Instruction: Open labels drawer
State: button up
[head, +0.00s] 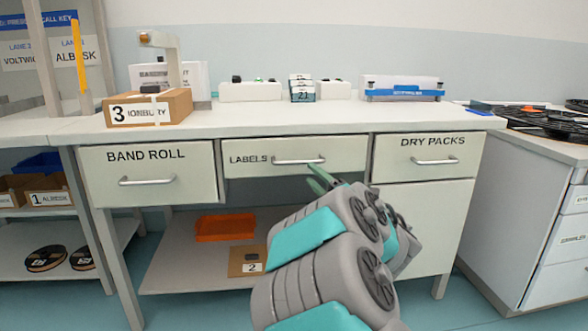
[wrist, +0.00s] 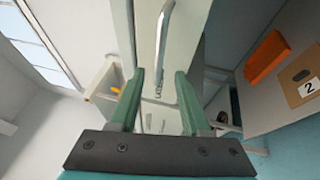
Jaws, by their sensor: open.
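The labels drawer (head: 260,160) is the middle drawer under the white bench, marked LABELS, and looks shut. Its bar handle (head: 299,160) is silver and horizontal in the head view. My gripper (head: 318,181) is just below and right of the handle in the head view, with green fingers. In the wrist view my gripper (wrist: 158,88) is open, with a clear gap between the fingers. The handle (wrist: 165,35) shows there beyond the fingertips, running roughly upright in that picture.
The band roll drawer (head: 148,175) is at left and the dry packs drawer (head: 424,158) at right. On the bench stands a cardboard box (head: 150,108) marked 3. An orange tray (head: 225,228) and a box (head: 247,262) marked 2 sit on the lower shelf.

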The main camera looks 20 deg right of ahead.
aim_at(299, 163)
jog(key=shift+x, duration=3.85)
grip_shut()
